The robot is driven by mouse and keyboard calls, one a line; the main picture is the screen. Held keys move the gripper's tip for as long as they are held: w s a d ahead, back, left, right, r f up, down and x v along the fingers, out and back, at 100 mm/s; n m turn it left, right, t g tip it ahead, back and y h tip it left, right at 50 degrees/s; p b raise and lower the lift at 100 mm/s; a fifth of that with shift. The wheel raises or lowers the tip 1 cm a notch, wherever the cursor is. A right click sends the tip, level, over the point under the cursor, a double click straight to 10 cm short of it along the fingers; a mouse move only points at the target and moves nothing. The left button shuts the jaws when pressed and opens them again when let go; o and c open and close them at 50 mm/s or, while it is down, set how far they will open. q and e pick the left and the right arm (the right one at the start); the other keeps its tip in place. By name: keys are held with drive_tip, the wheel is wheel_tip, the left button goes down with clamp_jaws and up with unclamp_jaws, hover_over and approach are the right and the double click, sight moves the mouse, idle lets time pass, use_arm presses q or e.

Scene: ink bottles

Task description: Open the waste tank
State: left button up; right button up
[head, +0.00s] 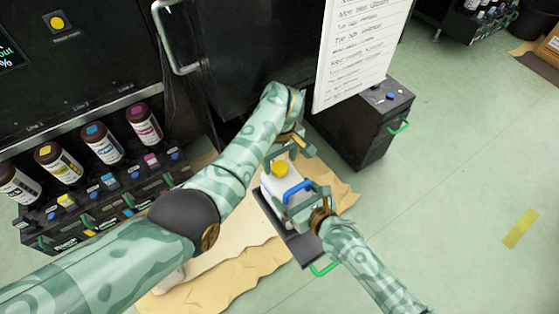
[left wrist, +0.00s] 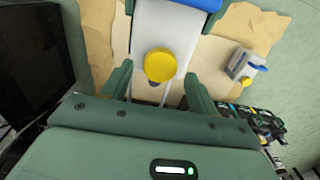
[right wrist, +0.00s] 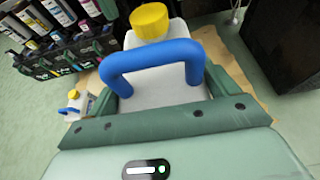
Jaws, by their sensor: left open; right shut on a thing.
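The waste tank is a white tank (head: 270,186) with a yellow screw cap (head: 280,168) and a blue handle (head: 297,190). It stands upright in a dark tray (head: 290,238) with a green pull. My right gripper (head: 305,199) is shut on the blue handle, which also shows in the right wrist view (right wrist: 150,57). My left gripper (head: 290,153) is open just above the cap. In the left wrist view the cap (left wrist: 160,66) lies between the spread fingers; I cannot tell whether they touch it. The cap is on the tank.
A second white tank (left wrist: 240,66) with a yellow cap and blue handle stands on the cardboard (head: 235,262). Ink bottles (head: 101,142) line the dark machine at left. A dark box (head: 365,130) and a hanging white sign (head: 360,50) are close by. Right floor is mostly clear.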

sight(280, 169)
use_arm(q)
drive_tip(key=shift+f, duration=1.25)
